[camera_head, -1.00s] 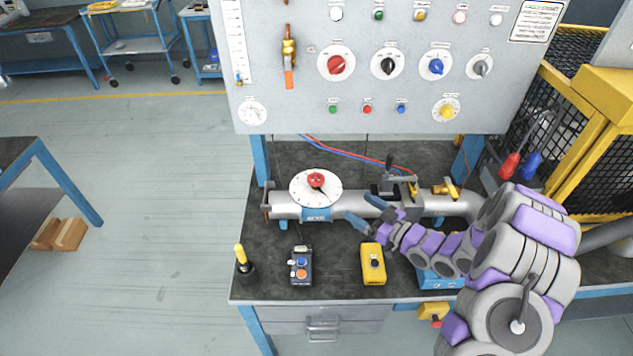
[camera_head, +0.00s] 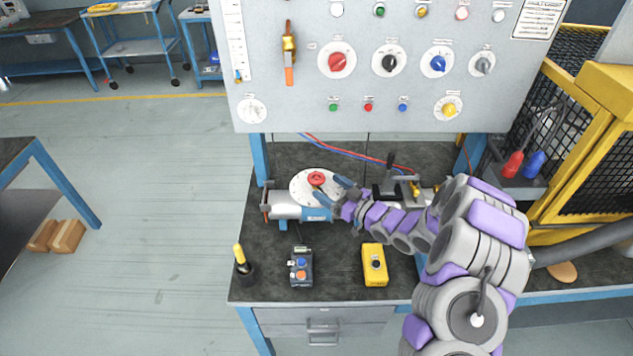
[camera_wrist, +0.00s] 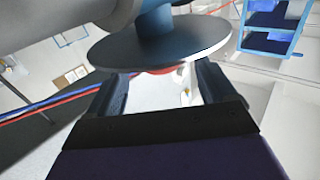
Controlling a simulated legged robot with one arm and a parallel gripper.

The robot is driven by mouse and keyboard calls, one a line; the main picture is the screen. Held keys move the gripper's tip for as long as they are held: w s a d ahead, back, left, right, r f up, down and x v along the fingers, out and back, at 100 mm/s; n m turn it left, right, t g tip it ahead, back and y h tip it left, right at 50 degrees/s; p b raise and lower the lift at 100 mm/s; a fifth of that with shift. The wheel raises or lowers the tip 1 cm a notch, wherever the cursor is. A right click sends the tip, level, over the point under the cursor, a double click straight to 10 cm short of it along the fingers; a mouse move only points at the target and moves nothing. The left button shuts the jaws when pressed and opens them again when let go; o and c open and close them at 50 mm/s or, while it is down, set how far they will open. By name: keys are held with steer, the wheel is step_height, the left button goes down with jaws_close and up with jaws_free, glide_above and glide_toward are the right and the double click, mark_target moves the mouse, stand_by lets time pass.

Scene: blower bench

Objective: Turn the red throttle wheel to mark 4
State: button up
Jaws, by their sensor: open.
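The red throttle wheel (camera_head: 316,178) sits on a round white dial plate (camera_head: 301,190) on top of the grey pipe (camera_head: 283,205). My gripper (camera_head: 332,189) is open, its blue fingers at the right side of the dial, close to the wheel. In the wrist view the dial plate (camera_wrist: 160,47) shows edge-on, and a sliver of the red wheel (camera_wrist: 160,71) shows between the fingertips of my gripper (camera_wrist: 162,80). I cannot tell whether a finger touches the wheel. The dial's marks are too small to read, and its right part is hidden by my gripper.
The control panel (camera_head: 270,70) with knobs stands behind. A black lever (camera_head: 390,160) rises right of my gripper. A yellow button box (camera_head: 374,265), a dark remote (camera_head: 301,267) and a yellow-handled tool (camera_head: 241,262) stand on the front of the bench (camera_head: 335,262).

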mark_target(316, 180)
steer(key=shift+b+x, duration=0.5)
steer(key=shift+x, duration=2.45)
steer(key=c, duration=1)
steer(key=shift+o, duration=0.2)
steer(key=shift+t, duration=0.3)
